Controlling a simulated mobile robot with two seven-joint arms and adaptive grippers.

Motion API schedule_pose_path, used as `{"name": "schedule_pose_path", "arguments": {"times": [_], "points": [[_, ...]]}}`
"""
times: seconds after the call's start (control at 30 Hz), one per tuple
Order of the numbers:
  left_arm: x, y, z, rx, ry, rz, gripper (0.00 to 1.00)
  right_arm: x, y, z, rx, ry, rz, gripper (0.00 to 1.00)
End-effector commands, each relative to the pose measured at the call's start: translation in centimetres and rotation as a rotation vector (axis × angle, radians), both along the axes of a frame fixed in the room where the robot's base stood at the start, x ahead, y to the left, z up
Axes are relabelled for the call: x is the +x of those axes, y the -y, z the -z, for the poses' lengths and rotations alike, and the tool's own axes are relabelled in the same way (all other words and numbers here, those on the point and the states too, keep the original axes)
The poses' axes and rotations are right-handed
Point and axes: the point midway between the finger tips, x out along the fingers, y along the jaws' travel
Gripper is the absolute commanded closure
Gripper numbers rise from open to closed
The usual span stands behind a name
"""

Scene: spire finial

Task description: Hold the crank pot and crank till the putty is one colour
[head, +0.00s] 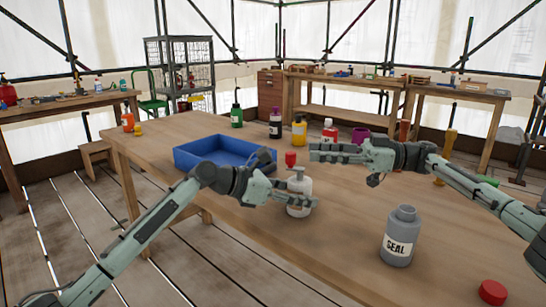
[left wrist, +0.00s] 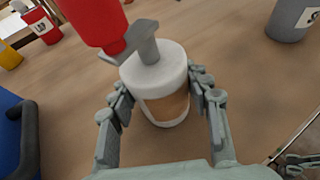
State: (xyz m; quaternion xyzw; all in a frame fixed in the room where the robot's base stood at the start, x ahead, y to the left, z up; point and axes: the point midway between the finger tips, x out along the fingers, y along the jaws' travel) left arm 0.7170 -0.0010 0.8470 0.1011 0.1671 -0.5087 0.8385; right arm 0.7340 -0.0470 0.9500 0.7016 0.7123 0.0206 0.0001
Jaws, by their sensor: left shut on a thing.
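The crank pot (head: 299,184) is white with a tan band, and stands upright on the table. In the left wrist view the pot (left wrist: 160,72) shows a grey crank arm (left wrist: 140,42) on its lid, with a red knob (left wrist: 97,20) at the end. The red knob (head: 290,158) also shows in the head view. My left gripper (head: 306,199) is shut on the pot, one finger on each side. My right gripper (head: 318,151) is open and empty, just right of the knob and apart from it. The putty is hidden inside the pot.
A blue tray (head: 182,160) lies left behind the pot. A grey bottle marked SEAL (head: 398,240) and a red cap (head: 493,292) stand to the front right. Red (head: 330,131), yellow (head: 299,127) and purple-topped (head: 275,124) bottles stand behind. Bare wood lies between pot and grey bottle.

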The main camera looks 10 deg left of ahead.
Motion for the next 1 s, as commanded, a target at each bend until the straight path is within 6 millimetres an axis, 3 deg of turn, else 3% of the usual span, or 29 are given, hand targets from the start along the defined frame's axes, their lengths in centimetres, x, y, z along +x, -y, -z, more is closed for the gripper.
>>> {"name": "schedule_pose_path", "arguments": {"times": [0.1,0.23,0.7,1.0], "points": [[0.0,0.0,0.0,0.000,0.000,0.000,0.85,-0.6,0.7,0.8,-0.026,-0.024,-0.036,0.64],[0.0,0.0,0.0,0.000,0.000,0.001,0.85,-1.0,-0.1,1.0,-0.032,-0.031,-0.049,0.64],[0.0,0.0,0.0,0.000,0.000,0.001,0.85,-1.5,-8.8,0.9,-0.030,-0.029,-0.048,0.64],[0.0,0.0,0.0,0.000,0.000,0.000,0.85,-1.6,-11.0,0.9,-0.030,-0.029,-0.045,0.64]]}}
